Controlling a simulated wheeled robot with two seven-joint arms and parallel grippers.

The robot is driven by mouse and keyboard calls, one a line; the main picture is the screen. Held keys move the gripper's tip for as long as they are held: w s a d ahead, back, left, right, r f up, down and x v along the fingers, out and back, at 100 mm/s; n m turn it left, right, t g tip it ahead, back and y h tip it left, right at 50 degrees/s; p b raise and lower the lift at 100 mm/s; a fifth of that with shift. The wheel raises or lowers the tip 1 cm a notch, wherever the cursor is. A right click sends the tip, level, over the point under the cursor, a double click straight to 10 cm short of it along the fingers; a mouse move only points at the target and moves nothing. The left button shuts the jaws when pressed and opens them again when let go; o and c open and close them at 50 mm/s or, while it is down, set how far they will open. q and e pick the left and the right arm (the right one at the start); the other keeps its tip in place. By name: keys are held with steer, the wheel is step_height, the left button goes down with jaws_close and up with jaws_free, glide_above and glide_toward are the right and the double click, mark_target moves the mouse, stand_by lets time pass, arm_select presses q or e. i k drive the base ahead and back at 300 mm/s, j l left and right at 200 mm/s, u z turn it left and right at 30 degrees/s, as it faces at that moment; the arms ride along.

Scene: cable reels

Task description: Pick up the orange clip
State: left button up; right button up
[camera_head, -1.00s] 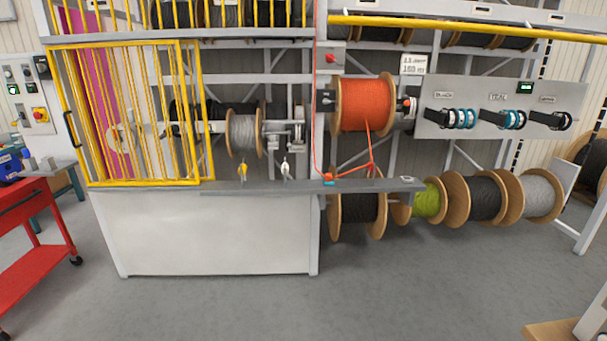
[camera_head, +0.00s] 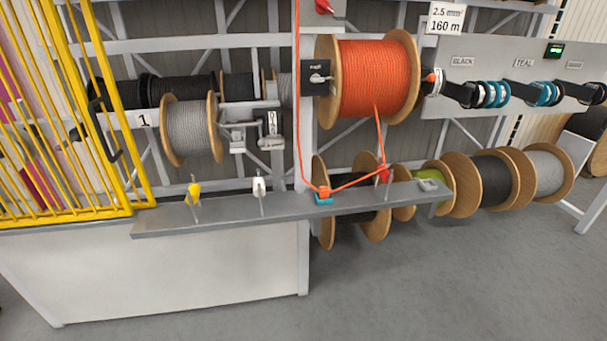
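A small orange clip (camera_head: 323,191) sits on a teal base (camera_head: 324,200) on the grey ledge (camera_head: 225,213), near the ledge's middle. An orange cable (camera_head: 352,183) runs from the large orange reel (camera_head: 376,80) down to a red clip (camera_head: 384,175), then left to the orange clip. An orange line also rises from the orange clip along the upright post. A yellow clip (camera_head: 193,190) and a white clip (camera_head: 259,187) stand on thin pins to the left on the same ledge. Neither of my grippers is in view.
A yellow barred gate (camera_head: 70,110) stands at the left above a white cabinet (camera_head: 160,270). A grey reel (camera_head: 190,130) hangs behind the ledge. Several reels, one yellow-green (camera_head: 435,172), sit low at the right. The grey floor (camera_head: 440,280) in front is clear.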

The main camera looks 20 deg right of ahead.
mark_target(324, 191)
steer(key=i+l+u, duration=0.1)
steer(key=i+l, duration=0.4)
steer(key=i+l+u, duration=0.1)
steer(key=i+l, duration=0.4)
steer(key=l, duration=0.2)
steer(key=l+u, duration=0.1)
steer(key=l, duration=0.8)
steer(key=k+l, duration=0.15)
steer(key=l, duration=0.75)
steer(key=i+u, duration=0.05)
